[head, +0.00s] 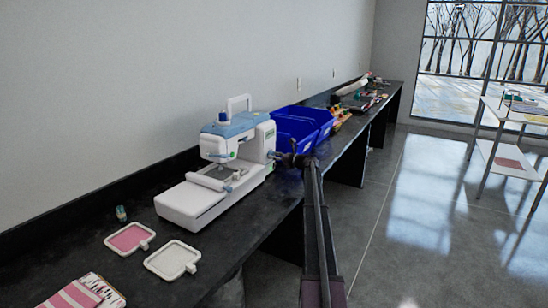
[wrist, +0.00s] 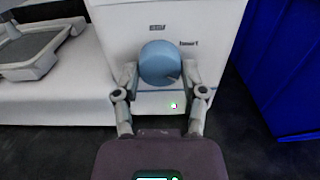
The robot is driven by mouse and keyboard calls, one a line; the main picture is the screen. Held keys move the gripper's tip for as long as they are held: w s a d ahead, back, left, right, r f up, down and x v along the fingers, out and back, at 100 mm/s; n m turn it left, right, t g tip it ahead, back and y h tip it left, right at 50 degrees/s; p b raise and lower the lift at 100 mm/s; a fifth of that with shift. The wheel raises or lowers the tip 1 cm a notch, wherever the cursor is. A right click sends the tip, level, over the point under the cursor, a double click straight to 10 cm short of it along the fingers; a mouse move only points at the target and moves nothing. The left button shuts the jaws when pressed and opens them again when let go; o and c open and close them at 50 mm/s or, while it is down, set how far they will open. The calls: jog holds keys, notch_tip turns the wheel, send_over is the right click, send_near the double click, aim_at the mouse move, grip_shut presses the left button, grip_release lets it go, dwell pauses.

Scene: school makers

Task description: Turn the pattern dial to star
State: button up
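A white sewing machine (head: 232,143) with a blue top stands on the dark counter. Its side panel (wrist: 215,25) fills the middle of the wrist view. On that panel is a round blue dial (wrist: 158,60) with a small dark mark at its lower right. Small dark labels sit above and to the upper right of the dial, too blurred to read surely. My gripper (wrist: 160,73) has one finger on each side of the dial, very close to its rim. I cannot tell whether both fingers touch it. In the head view my gripper (head: 291,160) is beside the machine's right side.
Blue bins (head: 303,124) stand just beyond the machine; one blue wall (wrist: 285,75) is close on the right in the wrist view. An embroidery hoop (wrist: 30,50) lies at the left. Pink (head: 130,238) and white (head: 173,260) framed pieces lie in front. The floor (head: 400,210) is clear.

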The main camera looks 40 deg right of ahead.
jog(key=shift+w+n, duration=0.1)
jog(key=shift+n, duration=0.4)
jog(key=n, duration=1.7)
jog(key=shift+w+d+r, duration=0.15)
jog(key=n, duration=0.6)
dwell(0.5)
jog(key=o, duration=1.1)
jog(key=shift+o, duration=0.2)
